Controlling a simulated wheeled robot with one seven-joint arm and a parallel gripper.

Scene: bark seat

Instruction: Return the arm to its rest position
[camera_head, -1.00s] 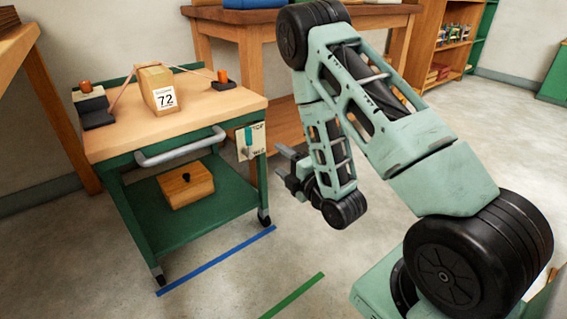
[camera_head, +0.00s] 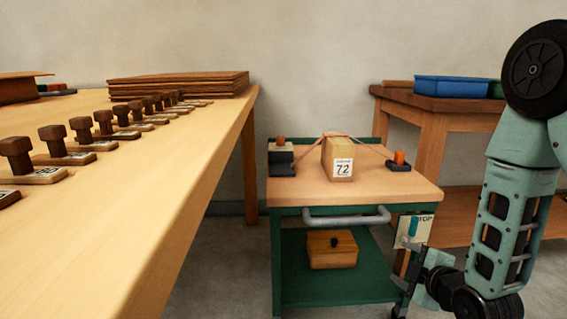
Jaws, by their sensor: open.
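My arm, pale green with black joints, hangs folded at the right edge of the head view. My gripper (camera_head: 412,265) is low, pointing left, just in front of the right side of the green cart (camera_head: 290,220) in the picture. It is open and nothing shows between its fingers. Whether it touches the cart cannot be told. The upper part of the arm is cut off by the frame.
A wooden block marked 72 (camera_head: 339,158) stands strapped on the cart top. A small wooden box (camera_head: 332,249) is on its lower shelf. A long table (camera_head: 150,200) with several stamps (camera_head: 64,146) fills the left. A workbench (camera_head: 437,120) holds a blue tray (camera_head: 455,88).

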